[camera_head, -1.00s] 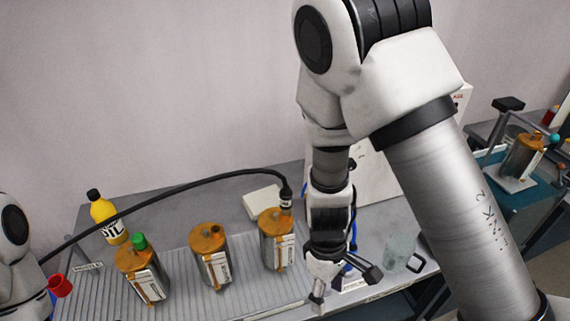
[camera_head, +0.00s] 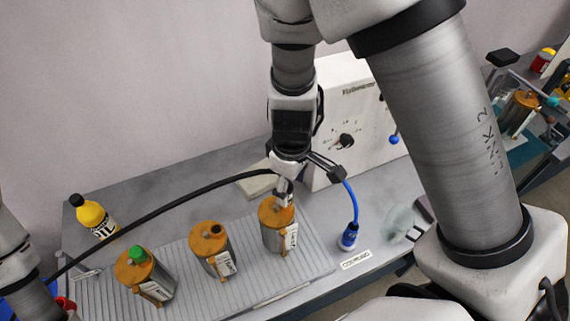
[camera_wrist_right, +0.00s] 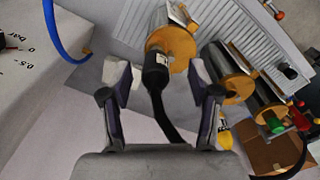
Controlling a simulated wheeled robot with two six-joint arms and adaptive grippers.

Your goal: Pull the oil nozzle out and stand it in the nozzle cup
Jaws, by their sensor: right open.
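The black oil nozzle (camera_wrist_right: 157,72) sits in the top of the rightmost orange-capped pump (camera_head: 278,230), with its black hose (camera_head: 150,213) arching away to the left. My right gripper (camera_head: 284,190) is over that pump's top and hides most of the nozzle in the head view. In the right wrist view, the open right gripper (camera_wrist_right: 156,78) has one finger on each side of the nozzle, with gaps visible. The red nozzle cup (camera_head: 66,303) is at the lower left, largely hidden by my left arm. My left gripper is out of the frames.
Two more pumps (camera_head: 212,250) (camera_head: 145,275) stand on the ribbed mat (camera_head: 190,300), the left one green-capped. A yellow oil bottle (camera_head: 93,217) is behind them. A blue-hosed connector (camera_head: 349,238) stands to the right, before a white instrument box (camera_head: 345,110).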

